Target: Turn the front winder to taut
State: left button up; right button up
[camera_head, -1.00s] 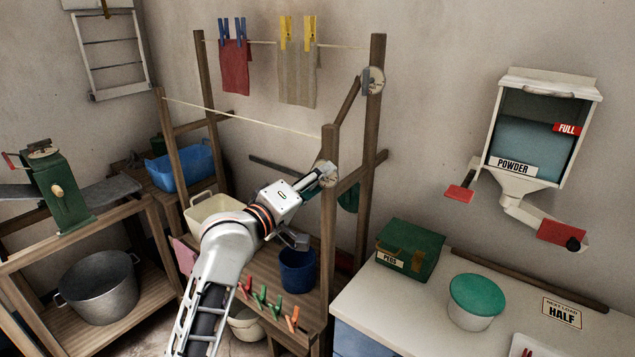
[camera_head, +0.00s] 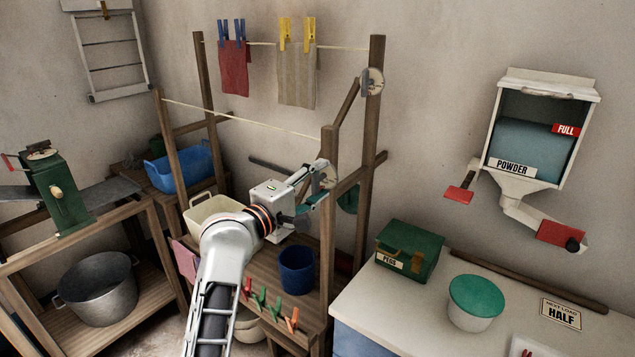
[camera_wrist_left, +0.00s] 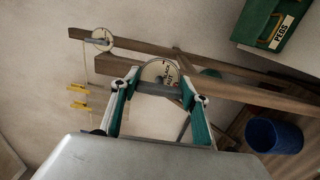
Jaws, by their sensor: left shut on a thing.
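The front winder (camera_head: 330,178) is a pale disc on the front wooden post, mostly hidden by my gripper in the head view. In the left wrist view the disc (camera_wrist_left: 158,71) carries small dark lettering that I cannot read fully. My left gripper (camera_head: 322,180) is at the winder. In the wrist view its green-sided fingers stand on either side of a grey bar-like handle (camera_wrist_left: 160,90) in front of the disc and are shut on it. The front line (camera_head: 240,117) runs from the left post to the front post. My right gripper is not in view.
The rear winder (camera_head: 372,81) is on the back post. A rear line holds a red cloth (camera_head: 234,67) and a beige cloth (camera_head: 297,75). Below my arm are a blue pot (camera_head: 297,270) and several coloured pegs (camera_head: 260,301). A green pegs box (camera_head: 409,250) stands right.

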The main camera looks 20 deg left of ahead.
pick_arm(q)
jog(key=o, duration=1.1)
jog(key=v, duration=1.2)
